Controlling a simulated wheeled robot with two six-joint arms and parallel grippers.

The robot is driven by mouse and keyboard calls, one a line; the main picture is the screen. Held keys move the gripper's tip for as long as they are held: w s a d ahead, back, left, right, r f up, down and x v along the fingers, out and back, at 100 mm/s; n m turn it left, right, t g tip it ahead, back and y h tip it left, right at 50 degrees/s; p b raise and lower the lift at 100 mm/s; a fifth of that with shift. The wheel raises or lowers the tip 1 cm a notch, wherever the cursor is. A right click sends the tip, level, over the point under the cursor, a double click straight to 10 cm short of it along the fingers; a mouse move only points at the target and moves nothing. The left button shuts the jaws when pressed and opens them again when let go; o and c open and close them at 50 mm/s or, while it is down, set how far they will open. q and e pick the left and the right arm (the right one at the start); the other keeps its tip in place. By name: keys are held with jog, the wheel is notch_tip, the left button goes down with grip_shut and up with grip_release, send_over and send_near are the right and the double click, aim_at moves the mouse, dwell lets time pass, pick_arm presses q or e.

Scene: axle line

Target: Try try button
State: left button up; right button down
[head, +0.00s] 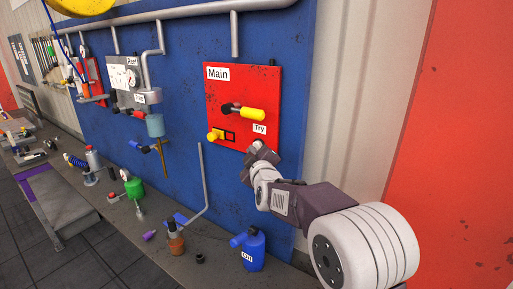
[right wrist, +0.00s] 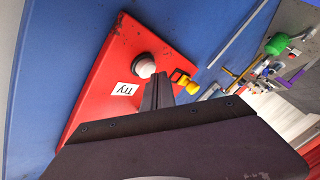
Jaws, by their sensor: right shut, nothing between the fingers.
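The red panel (head: 260,85) labelled "Main" is on the blue wall board. A "Try" label (head: 260,128) sits at its lower right, and it also shows in the right wrist view (right wrist: 125,90). In that view a round whitish button (right wrist: 146,65) on a dark base stands beside the label. My right gripper (head: 257,152) is at the panel's lower right, just below the label, and hides most of the button in the head view. Its fingers (right wrist: 161,82) are shut and empty, close beside the button; I cannot tell if they touch it. My left gripper is not in view.
A yellow-handled lever (head: 251,113) and a small yellow part (head: 215,135) are on the panel. A blue "Oil" can (head: 249,250) stands below. A grey bent pipe (head: 202,185) rises left of my gripper. The bench (head: 102,210) holds several small items.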

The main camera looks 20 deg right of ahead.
jog(key=shift+a, duration=0.1)
jog(key=s+a, duration=0.1)
jog(key=a, duration=0.1)
jog(key=s+a+p, duration=0.1)
jog(key=s+a, duration=0.1)
dwell(0.4)
jog(key=shift+d, duration=0.1)
dwell(0.4)
